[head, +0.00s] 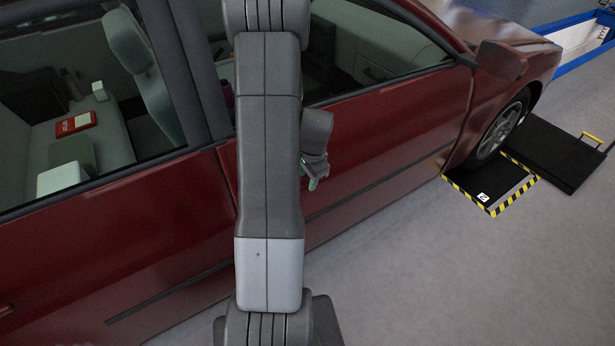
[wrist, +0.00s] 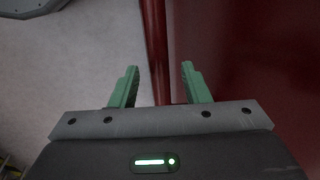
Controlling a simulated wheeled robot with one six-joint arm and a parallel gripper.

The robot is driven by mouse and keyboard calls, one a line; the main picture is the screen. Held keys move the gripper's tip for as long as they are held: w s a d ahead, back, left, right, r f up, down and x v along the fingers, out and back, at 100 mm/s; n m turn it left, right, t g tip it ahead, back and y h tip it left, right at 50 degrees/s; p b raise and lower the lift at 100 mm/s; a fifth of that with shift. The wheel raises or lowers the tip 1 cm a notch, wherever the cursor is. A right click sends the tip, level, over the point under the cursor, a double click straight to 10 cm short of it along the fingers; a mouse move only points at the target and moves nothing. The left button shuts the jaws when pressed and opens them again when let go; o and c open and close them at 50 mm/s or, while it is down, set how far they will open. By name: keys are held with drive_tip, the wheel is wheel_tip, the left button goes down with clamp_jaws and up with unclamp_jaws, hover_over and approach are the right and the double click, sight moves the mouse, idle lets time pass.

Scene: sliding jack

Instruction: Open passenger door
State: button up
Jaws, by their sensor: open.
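The dark red car fills the left and middle of the head view, with its front passenger door (head: 385,135) behind and to the right of my arm. The arm hides part of the door's rear side, and I see no handle on it. My gripper (head: 313,184) is beside this door in the head view, mostly hidden by my arm. In the wrist view its two green fingers (wrist: 160,68) are apart, with nothing held. A narrow red upright edge (wrist: 155,45) shows between and beyond them. I cannot tell whether they touch it or whether the door is ajar.
The rear door (head: 110,240) is at the left, and its window shows a seat with a red box (head: 76,124). The side mirror (head: 502,60) sticks out at upper right. A black plate with striped edges (head: 490,190) lies by the front wheel (head: 503,130). Grey floor (head: 430,270) is clear.

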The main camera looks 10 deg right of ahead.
drive_tip(key=shift+f, duration=0.15)
clamp_jaws()
